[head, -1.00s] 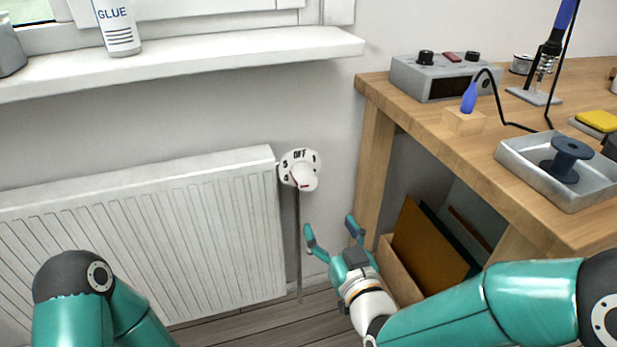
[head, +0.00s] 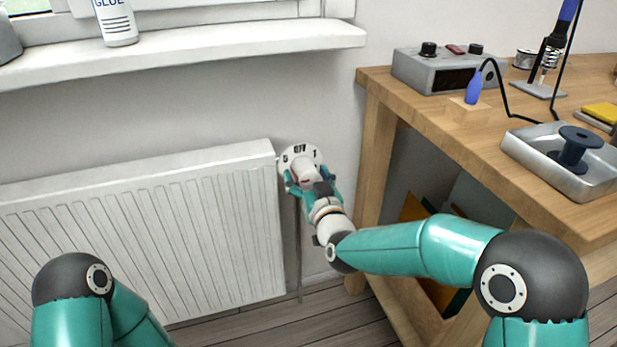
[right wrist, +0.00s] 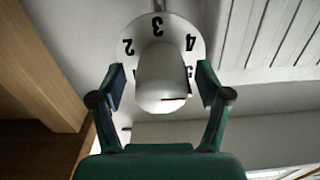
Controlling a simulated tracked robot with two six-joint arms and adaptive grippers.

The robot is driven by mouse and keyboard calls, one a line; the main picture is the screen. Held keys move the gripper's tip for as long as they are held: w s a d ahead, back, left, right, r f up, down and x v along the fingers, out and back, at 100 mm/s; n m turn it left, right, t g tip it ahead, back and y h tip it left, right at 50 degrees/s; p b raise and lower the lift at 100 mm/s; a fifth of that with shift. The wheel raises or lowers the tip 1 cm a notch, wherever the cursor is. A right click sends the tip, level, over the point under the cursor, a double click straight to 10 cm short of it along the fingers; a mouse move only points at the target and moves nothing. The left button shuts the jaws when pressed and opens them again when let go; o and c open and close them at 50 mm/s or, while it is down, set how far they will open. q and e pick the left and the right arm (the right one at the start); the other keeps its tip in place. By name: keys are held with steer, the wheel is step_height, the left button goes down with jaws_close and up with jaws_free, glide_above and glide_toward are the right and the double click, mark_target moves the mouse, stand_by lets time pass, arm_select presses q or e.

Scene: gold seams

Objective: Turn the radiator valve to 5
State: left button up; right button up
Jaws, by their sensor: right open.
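The radiator valve is a white knob (right wrist: 160,78) with a red mark, in front of a round white dial (head: 312,153) with black numbers. It sits at the top right corner of the white radiator (head: 150,235). In the right wrist view the dial shows 2, 3, 4 and a partly hidden 5; the red mark is near the 5 side. My right gripper (head: 309,186) is open, with one finger on each side of the knob. Gaps show between the fingers and the knob in the right wrist view. My left arm shows at the lower left, but its gripper is out of view.
A wooden workbench (head: 375,80) stands close on the right, with a grey soldering station (head: 440,70) and a metal tray (head: 530,150) on it. A windowsill (head: 220,48) with a glue bottle (head: 116,22) juts out above the radiator.

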steer(key=shift+w, duration=0.15)
steer(key=shift+c, duration=0.3)
steer(key=c, duration=1.1)
steer(key=m+b, duration=0.4)
steer(key=b, duration=0.1)
steer(key=shift+f, duration=0.2)
steer(key=shift+r+m+b, duration=0.2)
steer(key=shift+m+b, duration=0.25)
steer(key=shift+m, duration=0.35)
steer(key=o, duration=1.1)
steer(key=shift+o, duration=0.3)
